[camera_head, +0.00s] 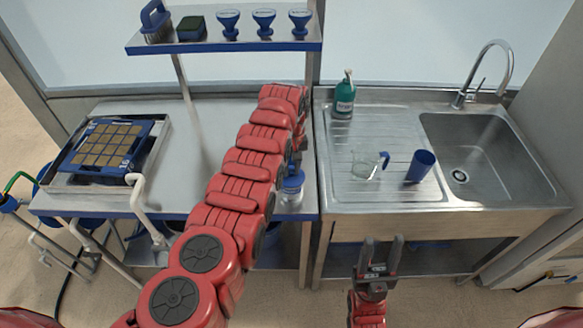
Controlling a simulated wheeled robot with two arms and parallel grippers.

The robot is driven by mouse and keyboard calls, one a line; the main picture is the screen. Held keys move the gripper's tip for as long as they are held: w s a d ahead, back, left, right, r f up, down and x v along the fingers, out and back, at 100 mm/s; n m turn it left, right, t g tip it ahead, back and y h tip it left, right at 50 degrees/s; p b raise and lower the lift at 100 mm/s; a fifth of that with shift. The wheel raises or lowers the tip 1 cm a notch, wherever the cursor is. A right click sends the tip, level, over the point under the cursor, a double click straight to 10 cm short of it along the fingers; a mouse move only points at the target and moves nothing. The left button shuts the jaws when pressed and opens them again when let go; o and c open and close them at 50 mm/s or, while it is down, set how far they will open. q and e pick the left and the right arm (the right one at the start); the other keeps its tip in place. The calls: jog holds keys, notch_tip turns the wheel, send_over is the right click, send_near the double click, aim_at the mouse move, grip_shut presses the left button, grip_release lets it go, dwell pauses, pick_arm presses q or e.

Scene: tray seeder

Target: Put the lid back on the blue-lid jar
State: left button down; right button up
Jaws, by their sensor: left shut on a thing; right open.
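A small clear jar (291,196) with blue at its top stands near the right front edge of the left steel table. My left arm reaches over the table and bends down at its far end, so my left gripper (294,166) is just above the jar, partly hidden by the arm. It is shut on the blue lid (293,179), right at the jar's top; whether the lid touches the rim cannot be told. My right gripper (381,251) is open and empty, in front of the sink counter, pointing up in the picture.
A seed tray (108,143) sits in a steel frame on the left.

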dwell(0.3)
pick_arm(q)
jog(key=shift+c, duration=0.8)
grip_release()
jog(key=shift+r+p, duration=0.95)
jog(key=shift+r, duration=0.4)
jog(key=shift+r+p, duration=0.3)
jog(key=shift+r, duration=1.9)
grip_shut()
